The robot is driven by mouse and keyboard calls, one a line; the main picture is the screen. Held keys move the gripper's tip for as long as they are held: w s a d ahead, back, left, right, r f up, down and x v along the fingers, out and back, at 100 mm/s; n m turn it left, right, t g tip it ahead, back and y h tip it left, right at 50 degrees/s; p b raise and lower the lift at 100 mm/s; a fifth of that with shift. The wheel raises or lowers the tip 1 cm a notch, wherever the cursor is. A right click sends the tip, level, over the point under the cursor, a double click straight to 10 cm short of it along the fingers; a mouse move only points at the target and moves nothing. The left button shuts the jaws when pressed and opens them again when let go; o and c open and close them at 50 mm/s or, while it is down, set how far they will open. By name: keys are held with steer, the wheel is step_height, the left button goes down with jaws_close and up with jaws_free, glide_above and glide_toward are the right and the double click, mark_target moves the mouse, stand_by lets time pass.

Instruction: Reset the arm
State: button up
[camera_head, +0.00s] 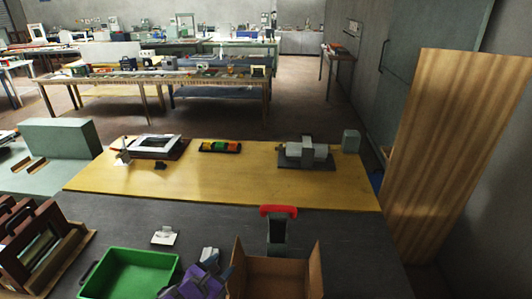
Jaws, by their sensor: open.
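My gripper (209,256) shows at the bottom of the view, at the end of a purple and grey arm section. It is open, and I see nothing held in it. It is between a green bin (130,275) on its left and an open cardboard box (275,277) on its right. Most of my arm is hidden below the picture's edge.
A dark tool with a red top (279,211) stands behind the box. A small white item (164,236) lies behind the bin. A brown rack (40,245) is at the left. A wooden board (450,150) leans at right.

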steer(key=d+r+m+g+h+b, duration=0.1)
steer(key=d+r+m+g+h, duration=0.2)
steer(key=d, duration=0.5)
steer(key=d+r+m+h+b, duration=0.1)
steer(key=d+r+m, duration=0.2)
steer(key=d+m, duration=0.3)
steer(key=s+d+r+m+g+b, duration=0.1)
steer(key=s+d+m+g, duration=0.25)
steer(key=d, duration=0.45)
steer(key=s+d+r+m+g+b, duration=0.1)
steer(key=s+d+m+g, duration=0.2)
steer(key=s+d+m, duration=0.35)
steer(key=s+d+f+m+g+y+b, duration=0.15)
steer(key=s+d+m+g+y, duration=0.3)
steer(key=s, duration=0.65)
steer(key=s+a+m+y+b, duration=0.2)
steer(key=s+a+m+y, duration=0.2)
steer(key=s, duration=0.6)
steer(key=shift+s+a+f+m+y+b, duration=0.35)
steer(key=shift+s+a+f, duration=0.1)
steer(key=shift+a, duration=0.4)
